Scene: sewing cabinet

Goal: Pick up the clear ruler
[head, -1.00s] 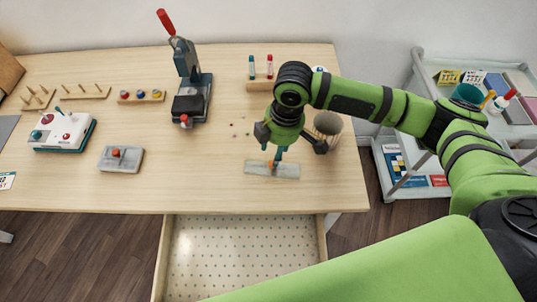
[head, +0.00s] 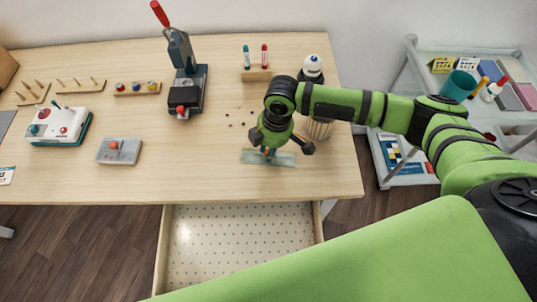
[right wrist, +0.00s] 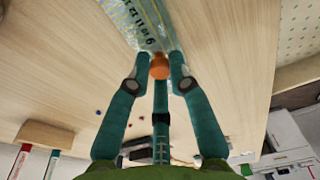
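The clear ruler (head: 285,159) lies flat near the front right of the table, see-through with a pale green tint. An orange knob (right wrist: 160,67) stands on it; the printed strip (right wrist: 146,22) shows at the top of the right wrist view. My right gripper (head: 268,153) points down over the ruler's middle. In the right wrist view its teal fingertips (right wrist: 160,60) surround the knob, very close to it on both sides. I cannot tell whether they press on it. The ruler does not look lifted. My left gripper is not in view.
A ribbed cup (head: 318,128) stands just right of my right gripper, with a bottle (head: 312,70) behind it. A marker holder (head: 256,75) and a press (head: 186,88) stand farther back. An open drawer (head: 238,240) lies below the front edge. A cart (head: 400,165) is at the right.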

